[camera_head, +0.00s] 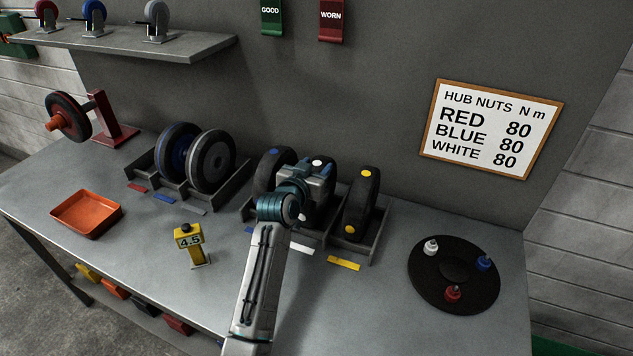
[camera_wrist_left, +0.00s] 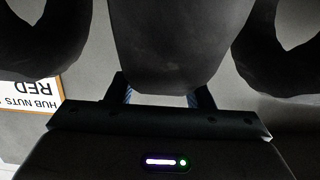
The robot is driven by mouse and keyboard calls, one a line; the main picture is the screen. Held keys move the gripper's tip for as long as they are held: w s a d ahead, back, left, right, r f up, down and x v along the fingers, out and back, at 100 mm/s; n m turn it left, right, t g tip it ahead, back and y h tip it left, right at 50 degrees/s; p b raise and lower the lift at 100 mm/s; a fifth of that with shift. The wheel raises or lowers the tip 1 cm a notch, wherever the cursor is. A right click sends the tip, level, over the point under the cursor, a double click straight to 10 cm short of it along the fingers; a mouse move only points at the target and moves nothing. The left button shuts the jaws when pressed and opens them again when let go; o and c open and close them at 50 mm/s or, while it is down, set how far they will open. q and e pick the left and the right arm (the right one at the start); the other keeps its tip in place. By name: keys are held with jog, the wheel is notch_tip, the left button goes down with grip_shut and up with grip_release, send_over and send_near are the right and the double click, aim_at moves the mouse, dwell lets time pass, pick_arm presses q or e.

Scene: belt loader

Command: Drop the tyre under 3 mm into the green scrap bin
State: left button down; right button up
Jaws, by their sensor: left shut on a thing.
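Three black tyres stand in the right rack (camera_head: 377,243): a blue-dotted one (camera_head: 264,170), a white-dotted one (camera_head: 318,168) in the middle and a yellow-dotted one (camera_head: 361,200). My left gripper (camera_head: 318,182) is shut on the middle tyre, which also fills the centre of the left wrist view (camera_wrist_left: 168,45) between the fingers. The arm hides much of that tyre, and I cannot tell if it is lifted. A yellow gauge (camera_head: 189,241) on the bench reads 4.5. A green edge (camera_head: 555,345) shows at the bottom right; I cannot tell if it is the scrap bin.
Two wheels (camera_head: 212,160) stand in the left rack. An orange tray (camera_head: 86,213) lies at the bench's left, and a red wheel stand (camera_head: 110,125) is behind it. A dark round plate (camera_head: 454,290) with small coloured pieces is on the right. The bench front middle is clear.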

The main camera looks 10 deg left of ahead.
pick_arm(q)
notch_tip(320, 180, up, 9)
jog(key=shift+r+b, duration=0.1)
jog(key=shift+b, duration=0.95)
jog(key=shift+r, duration=0.45)
